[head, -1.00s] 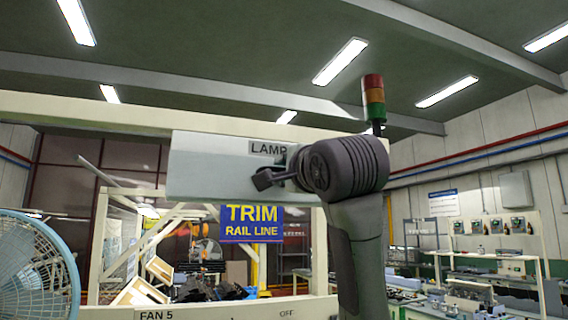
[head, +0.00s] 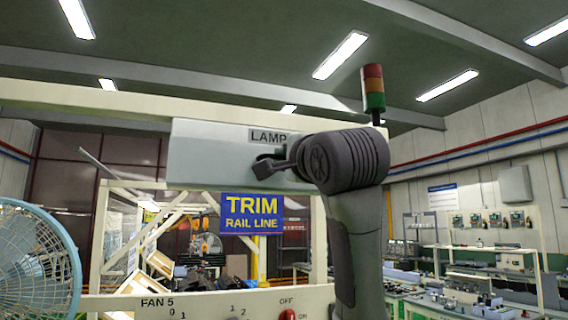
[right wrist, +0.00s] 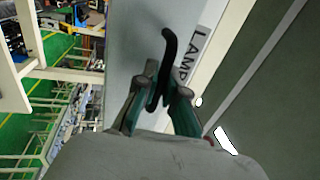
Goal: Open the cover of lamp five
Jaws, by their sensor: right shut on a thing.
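The lamp cover (head: 215,150) is a pale grey box-like panel labelled "LAMP", mounted on a cream frame in the middle of the head view. My right arm hides the end of the label, so I cannot read the number. In the right wrist view the cover (right wrist: 125,50) shows with a black curved handle (right wrist: 168,45) in front of it. My right gripper (right wrist: 163,92) is shut on this handle, with teal fingers on both sides. In the head view my right gripper (head: 272,166) is at the cover's right part. My left gripper is not in view.
A cream control panel (head: 210,306) labelled "FAN 5" runs below, with a red knob (head: 287,315) under "OFF". A blue fan (head: 38,262) stands at the left. A red, orange and green signal light (head: 374,90) rises behind my right arm. A blue "TRIM RAIL LINE" sign (head: 252,213) hangs behind.

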